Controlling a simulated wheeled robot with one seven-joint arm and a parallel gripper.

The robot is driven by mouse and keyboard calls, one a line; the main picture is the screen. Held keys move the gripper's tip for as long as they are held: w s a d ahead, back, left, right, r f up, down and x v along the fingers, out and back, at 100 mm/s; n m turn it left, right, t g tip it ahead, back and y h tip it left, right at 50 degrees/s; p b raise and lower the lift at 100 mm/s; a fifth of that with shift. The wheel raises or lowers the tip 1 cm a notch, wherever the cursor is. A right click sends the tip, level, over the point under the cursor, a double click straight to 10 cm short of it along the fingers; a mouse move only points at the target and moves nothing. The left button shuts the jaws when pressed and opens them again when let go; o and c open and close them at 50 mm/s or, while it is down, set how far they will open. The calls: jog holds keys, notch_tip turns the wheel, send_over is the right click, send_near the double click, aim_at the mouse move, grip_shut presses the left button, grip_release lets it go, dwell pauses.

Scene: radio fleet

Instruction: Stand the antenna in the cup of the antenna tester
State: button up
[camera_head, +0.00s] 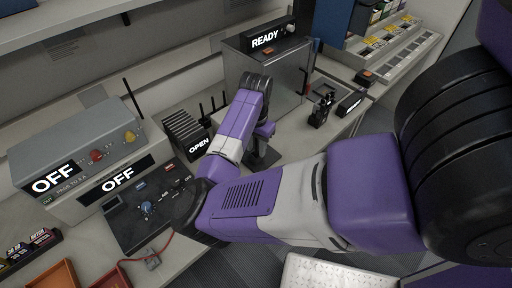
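A grey box (75,150) at the left has an OFF display lettered "PASS TO", plus a red and a yellow knob; it looks like the antenna tester, but I cannot make out a cup on it. A thin black rod (132,97) rises by its back right corner. Several short black antennas (212,103) stand by the dark ribbed rack beside the OPEN sign. I cannot tell which antenna is the task's. My purple arm reaches across the bench, its far end bent down near the middle. My gripper's fingers are not clearly visible there, so I cannot see whether it holds anything.
A metal cabinet (283,78) with a READY display stands behind my arm. Black handheld radios (321,110) stand to its right. A blue-knobbed panel (147,213) with a red cable lies front left, near orange trays (53,277). Stepped bins (385,45) are at the back right.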

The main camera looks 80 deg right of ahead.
notch_tip(320, 180, up, 7)
jog(key=shift+f+b, duration=0.1)
jog(key=shift+b, duration=0.25)
jog(key=shift+r, duration=0.35)
dwell(0.3)
